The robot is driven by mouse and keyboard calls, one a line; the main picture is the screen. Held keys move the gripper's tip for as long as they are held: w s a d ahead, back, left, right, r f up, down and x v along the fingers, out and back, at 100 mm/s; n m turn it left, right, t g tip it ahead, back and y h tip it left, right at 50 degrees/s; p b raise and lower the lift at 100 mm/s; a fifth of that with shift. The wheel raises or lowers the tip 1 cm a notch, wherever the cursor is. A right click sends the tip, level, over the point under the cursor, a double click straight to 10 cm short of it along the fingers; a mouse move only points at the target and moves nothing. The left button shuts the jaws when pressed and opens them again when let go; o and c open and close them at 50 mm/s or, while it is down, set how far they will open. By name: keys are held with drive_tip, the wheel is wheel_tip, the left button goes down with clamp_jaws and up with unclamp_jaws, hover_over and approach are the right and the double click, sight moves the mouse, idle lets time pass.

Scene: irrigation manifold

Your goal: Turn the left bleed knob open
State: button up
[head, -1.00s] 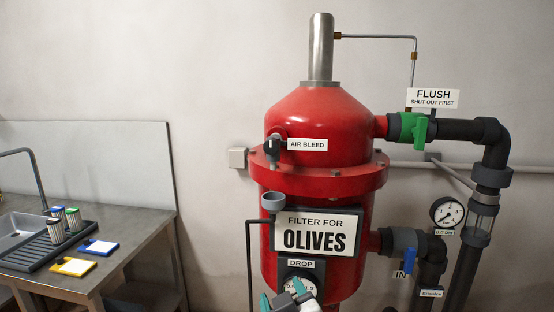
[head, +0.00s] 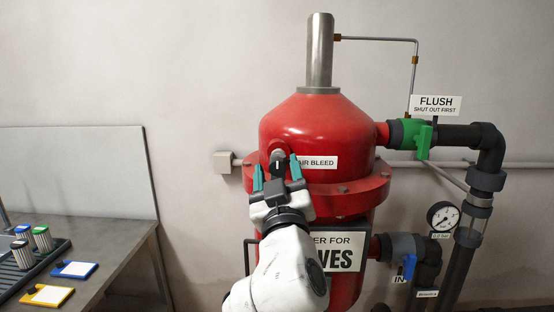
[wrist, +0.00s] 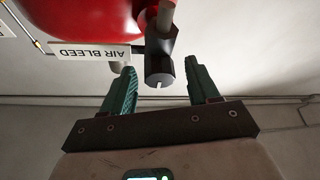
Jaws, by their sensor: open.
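One bleed knob (head: 277,157), dark and beside the AIR BLEED label, sits on the upper red tank; no second bleed knob shows. My gripper (head: 276,169) is in front of it, open, with a teal finger on either side. In the head view the gripper hides the knob's lower part. In the wrist view the dark faceted knob (wrist: 159,66), with a pale mark on its end, stands between and slightly beyond the fingertips. Gaps show on both sides, and neither finger seems to touch it.
The AIR BLEED label (head: 317,163) is close to the right finger. The tank's red flange (head: 350,192) juts out below. A green flush valve (head: 424,140) and a blue-handled inlet valve (head: 409,266) are at the right. A grey bench (head: 110,250) stands at the left.

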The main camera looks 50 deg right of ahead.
drive_tip(key=shift+x, duration=0.85)
drive_tip(key=c, duration=1)
drive_tip(key=shift+f, duration=0.1)
